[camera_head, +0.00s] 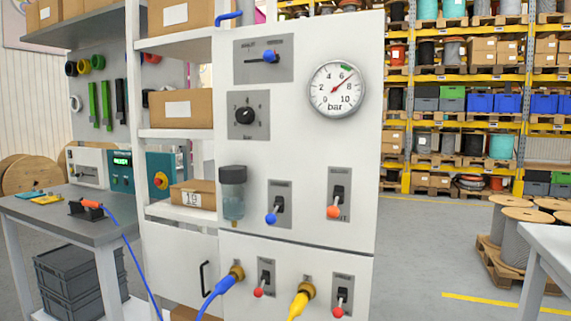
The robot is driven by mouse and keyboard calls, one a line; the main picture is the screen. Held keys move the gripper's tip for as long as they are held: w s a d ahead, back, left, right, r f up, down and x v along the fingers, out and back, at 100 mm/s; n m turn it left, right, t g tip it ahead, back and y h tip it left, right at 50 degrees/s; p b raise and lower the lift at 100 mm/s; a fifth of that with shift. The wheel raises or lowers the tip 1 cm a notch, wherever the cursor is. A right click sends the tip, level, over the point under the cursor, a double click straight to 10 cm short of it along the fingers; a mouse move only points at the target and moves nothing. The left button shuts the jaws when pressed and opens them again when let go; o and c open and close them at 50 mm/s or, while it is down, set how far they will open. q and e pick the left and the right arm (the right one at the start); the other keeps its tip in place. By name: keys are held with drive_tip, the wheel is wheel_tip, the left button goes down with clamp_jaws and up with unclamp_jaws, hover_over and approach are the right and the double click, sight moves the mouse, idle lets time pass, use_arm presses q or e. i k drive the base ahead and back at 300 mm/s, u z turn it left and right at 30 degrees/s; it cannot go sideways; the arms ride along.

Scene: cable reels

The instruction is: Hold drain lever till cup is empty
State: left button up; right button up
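A clear cup (233,204) with a dark cap hangs on the front of the white panel (320,160), left of centre. Its lower part looks bluish, but the liquid level is hard to make out. Just right of the cup is a lever with a blue tip (271,218), pointing down on a grey plate. Its label is too small to read, so I cannot tell for certain that it is the drain lever. A lever with an orange tip (334,211) hangs down further right. Neither of my grippers shows in this view.
A round gauge (337,89) reads above 6 bar. A blue-tipped slider (270,56) and black knob (245,115) sit above the cup. Two red-tipped levers and blue and yellow hoses are below. A bench (65,222) stands left, a white table (552,243) right.

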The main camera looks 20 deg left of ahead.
sight(270, 219)
drive_tip(key=u, duration=1.9)
drive_tip(key=i, duration=0.65)
drive_tip(key=z, duration=1.8)
